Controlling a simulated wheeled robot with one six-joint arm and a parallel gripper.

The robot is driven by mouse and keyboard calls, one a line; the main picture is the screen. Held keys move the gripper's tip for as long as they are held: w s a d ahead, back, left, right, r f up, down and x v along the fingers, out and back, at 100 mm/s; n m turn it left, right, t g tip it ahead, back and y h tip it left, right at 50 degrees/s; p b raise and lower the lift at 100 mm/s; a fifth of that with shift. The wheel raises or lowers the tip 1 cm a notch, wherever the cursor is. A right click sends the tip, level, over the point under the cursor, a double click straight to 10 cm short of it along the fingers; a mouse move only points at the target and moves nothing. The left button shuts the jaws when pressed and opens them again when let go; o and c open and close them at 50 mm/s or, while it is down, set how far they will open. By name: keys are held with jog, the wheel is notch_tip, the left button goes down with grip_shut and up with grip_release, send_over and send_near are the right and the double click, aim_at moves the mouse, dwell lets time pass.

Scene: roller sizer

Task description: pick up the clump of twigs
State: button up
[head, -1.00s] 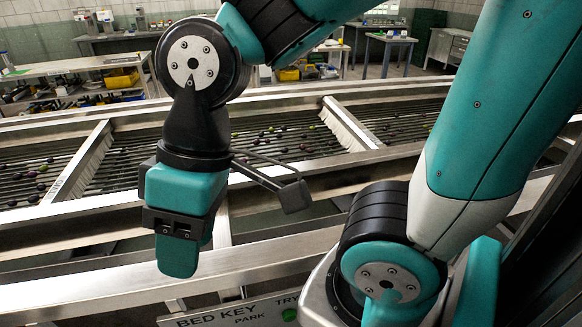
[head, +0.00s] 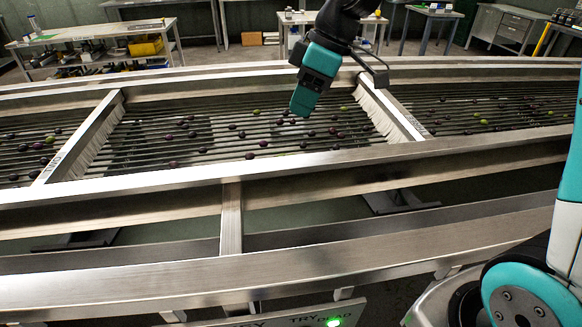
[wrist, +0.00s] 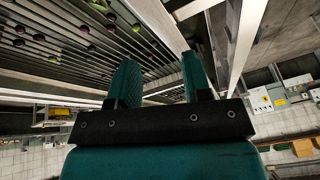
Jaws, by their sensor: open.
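I cannot make out a clump of twigs in either view now. My gripper (head: 302,106) is teal and points down over the middle bay of the roller bed (head: 215,135), toward that bay's right side. It hides a small part of the rollers. In the wrist view its two teal fingers (wrist: 159,68) stand apart, with nothing visible between them.
A brush-edged crossbar (head: 388,112) stands right of my gripper, another crossbar (head: 85,140) farther left. Metal rails (head: 270,165) border the bed. Workbenches (head: 95,45) stand behind.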

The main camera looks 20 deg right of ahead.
jog(key=w+d+f+n, duration=0.3)
jog(key=w+d+f, duration=0.25)
jog(key=w, duration=0.35)
jog(key=p, duration=0.2)
send_over(285, 155)
jog(key=d, duration=0.2)
jog(key=f, duration=0.9)
jog(key=shift+s+f, duration=0.35)
jog(key=shift+p+x, duration=1)
jog(key=shift+x, duration=1.9)
jog(key=shift+d, duration=0.15)
jog(key=c, duration=0.6)
